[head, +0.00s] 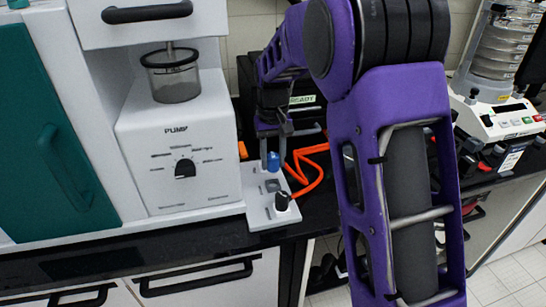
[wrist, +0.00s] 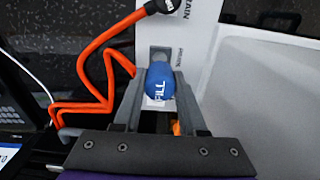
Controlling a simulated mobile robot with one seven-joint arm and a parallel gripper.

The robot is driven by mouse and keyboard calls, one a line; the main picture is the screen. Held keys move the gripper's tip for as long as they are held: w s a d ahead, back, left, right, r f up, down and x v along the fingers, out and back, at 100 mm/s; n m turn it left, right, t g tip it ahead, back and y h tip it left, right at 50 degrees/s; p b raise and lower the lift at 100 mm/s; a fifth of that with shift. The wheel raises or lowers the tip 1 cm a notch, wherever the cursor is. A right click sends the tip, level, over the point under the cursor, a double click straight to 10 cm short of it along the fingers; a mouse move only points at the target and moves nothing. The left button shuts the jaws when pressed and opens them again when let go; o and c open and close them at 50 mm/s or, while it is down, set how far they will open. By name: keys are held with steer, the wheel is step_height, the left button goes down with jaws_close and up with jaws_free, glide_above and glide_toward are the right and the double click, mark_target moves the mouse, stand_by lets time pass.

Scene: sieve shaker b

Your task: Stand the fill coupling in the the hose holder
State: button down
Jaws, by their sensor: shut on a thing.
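The blue fill coupling (head: 273,161), marked FILL, is held by my gripper (head: 274,148). In the wrist view the coupling (wrist: 160,86) sits between the two grey fingers of the gripper (wrist: 160,78), which are shut on it. The hose holder (head: 257,201) is a white plate beside the pump; it also shows in the wrist view (wrist: 203,38). The coupling looks to be over the holder's far part, near a square grey socket (wrist: 160,53) partly hidden by it. I cannot tell whether its lower end touches the holder.
A black coupling (head: 282,201) stands at the holder's near end, with an orange hose (head: 316,179) curving from it to the right. The white pump (head: 178,140) with its knob stands close on the left. A sieve shaker (head: 500,112) stands at the far right.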

mark_target(273, 171)
steer(key=shift+f+b, duration=1.35)
steer(key=shift+f, duration=0.7)
steer(key=shift+p, duration=0.45)
stand_by(0.3)
steer(key=shift+f+b, duration=0.3)
steer(key=shift+f, duration=0.15)
stand_by(0.4)
steer(key=shift+c, duration=1.9)
jaws_free()
step_height(273, 171, up, 18)
steer(key=p, duration=0.2)
steer(key=shift+f, duration=0.25)
